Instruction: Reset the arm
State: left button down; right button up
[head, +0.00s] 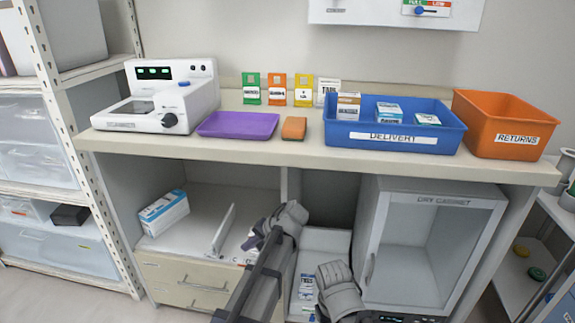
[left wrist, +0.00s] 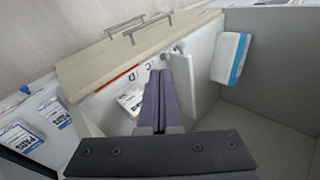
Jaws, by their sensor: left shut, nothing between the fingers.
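My left arm reaches from the bottom of the head view into the open shelf under the counter. My left gripper (head: 252,241) is near a white upright divider (head: 224,231) on that shelf. In the left wrist view the two fingers of my left gripper (left wrist: 162,75) lie together, shut and empty, beside the same divider (left wrist: 184,80). A grey part of my other arm shows low in the middle of the head view, but I do not see its fingers.
A white and blue box (head: 164,212) stands on the shelf; drawers (head: 185,280) are below. A glass-door cabinet (head: 425,245) is to the right. The counter (head: 300,154) holds an analyser (head: 160,97), purple tray (head: 238,125), blue delivery bin (head: 393,138) and orange returns bin (head: 503,124).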

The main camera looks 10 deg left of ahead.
pick_arm(q)
jog(key=s+d+f+g+h, duration=0.1)
jog(key=s+d+h, duration=0.1)
jog(key=s+d, duration=0.45)
jog(key=s+d+f+m+h+p, duration=0.1)
jog(key=s+d+f+h, duration=0.15)
jog(key=s, duration=0.65)
jog(key=s+d+f+g+h, duration=0.1)
jog(key=s+d+h, duration=0.2)
jog(key=s+d, duration=0.4)
notch_tip(320, 180, up, 38)
jog(key=a+p, duration=0.1)
jog(key=p, duration=3.7)
jog(key=shift+a+r, duration=0.15)
jog(key=shift+a, duration=0.05)
